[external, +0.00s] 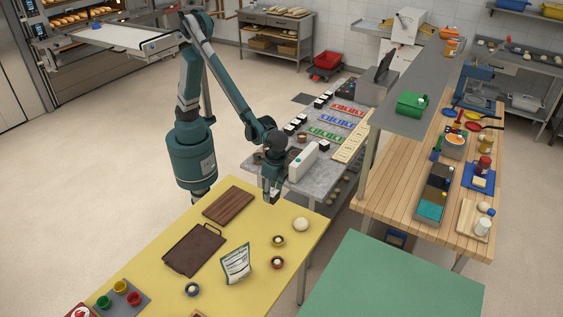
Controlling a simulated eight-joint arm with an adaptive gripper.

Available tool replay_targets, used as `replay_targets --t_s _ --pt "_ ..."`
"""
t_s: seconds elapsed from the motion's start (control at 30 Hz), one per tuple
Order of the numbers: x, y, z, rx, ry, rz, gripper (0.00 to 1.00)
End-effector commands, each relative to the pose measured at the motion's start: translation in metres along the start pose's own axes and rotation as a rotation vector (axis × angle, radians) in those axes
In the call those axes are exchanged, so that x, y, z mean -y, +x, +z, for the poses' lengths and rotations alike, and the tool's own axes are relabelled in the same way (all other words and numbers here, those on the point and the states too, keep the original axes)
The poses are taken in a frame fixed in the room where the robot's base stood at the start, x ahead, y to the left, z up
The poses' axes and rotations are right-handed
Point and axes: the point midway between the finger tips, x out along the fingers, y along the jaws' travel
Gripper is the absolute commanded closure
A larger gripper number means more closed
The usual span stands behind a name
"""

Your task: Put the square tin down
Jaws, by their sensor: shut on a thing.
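My gripper (272,196) points down above the far edge of the yellow table, short of the white dough ball (301,224). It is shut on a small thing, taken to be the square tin. The tin's shape is too small and dark to make out against the fingers. I cannot tell how high above the table it is. A dark brown tray (194,250) and a brown wooden board (228,206) lie on the yellow table (150,250) to the left of the gripper.
Small bowls (278,241) and a printed packet (236,263) stand nearer on the yellow table. A white box (302,161) stands close behind the gripper on the grey table. Clear yellow surface lies between the board and the bowls. A green table (390,285) at right is bare.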

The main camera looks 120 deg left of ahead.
Motion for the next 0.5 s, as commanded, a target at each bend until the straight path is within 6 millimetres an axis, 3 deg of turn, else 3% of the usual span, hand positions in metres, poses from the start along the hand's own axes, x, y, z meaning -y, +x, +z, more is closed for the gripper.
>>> replay_targets --t_s 0.1,0.3,0.5 --pt "-0.015 0.004 0.006 0.000 0.024 -0.003 0.79" --pt "-0.013 0.034 0.001 0.000 0.021 -0.003 0.79" --pt "-0.013 0.049 0.000 0.000 0.021 -0.003 0.79"
